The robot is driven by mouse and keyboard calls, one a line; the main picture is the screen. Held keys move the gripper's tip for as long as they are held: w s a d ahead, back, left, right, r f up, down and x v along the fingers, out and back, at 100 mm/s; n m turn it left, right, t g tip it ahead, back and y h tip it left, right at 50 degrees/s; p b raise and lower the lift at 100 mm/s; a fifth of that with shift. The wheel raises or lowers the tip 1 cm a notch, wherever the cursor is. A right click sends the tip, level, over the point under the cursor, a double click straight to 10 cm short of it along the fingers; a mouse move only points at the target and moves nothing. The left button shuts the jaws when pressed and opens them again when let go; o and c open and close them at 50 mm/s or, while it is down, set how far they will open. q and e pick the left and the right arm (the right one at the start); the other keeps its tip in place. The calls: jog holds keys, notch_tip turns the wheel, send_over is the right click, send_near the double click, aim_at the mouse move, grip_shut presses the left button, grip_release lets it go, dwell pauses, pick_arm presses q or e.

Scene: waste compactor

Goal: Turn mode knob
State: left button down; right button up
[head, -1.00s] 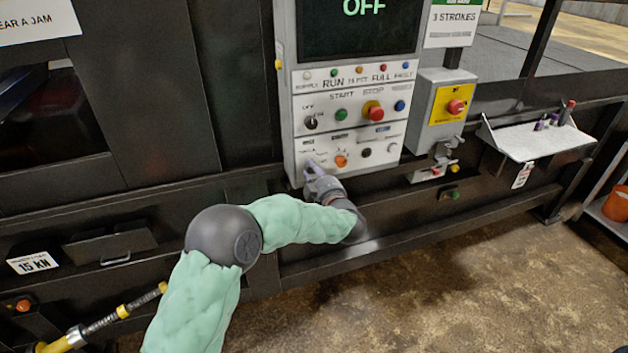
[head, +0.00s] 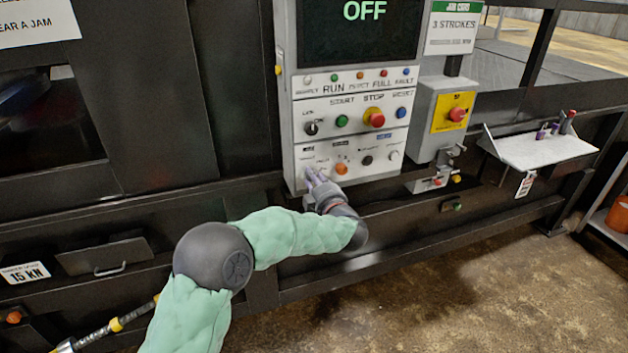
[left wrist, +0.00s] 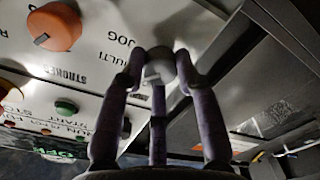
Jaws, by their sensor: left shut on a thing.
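The white control panel (head: 352,120) carries a screen reading OFF and rows of knobs and buttons. My left gripper (head: 315,175) is at the panel's lower left corner. In the left wrist view its dark fingers (left wrist: 160,72) are shut around a small pale grey knob (left wrist: 158,66), the mode knob, beside the printed words MULTI and JOG. The fingers hide most of this knob, so its pointer direction cannot be told. An orange knob (head: 341,168) sits just right of the gripper; it also shows in the left wrist view (left wrist: 54,26). My right gripper is not in view.
A red stop button (head: 374,117) and a black selector (head: 311,128) are above. A grey box with a red button on yellow (head: 457,114) stands right of the panel. A small shelf (head: 540,148) juts out farther right. A dark rail runs below the panel.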

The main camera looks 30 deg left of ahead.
pick_arm(q)
jog(key=c, duration=0.9)
grip_release()
jog(key=shift+d+f, duration=0.1)
jog(key=shift+f, duration=0.15)
jog(key=shift+w+r, duration=0.1)
jog(key=v, duration=1.2)
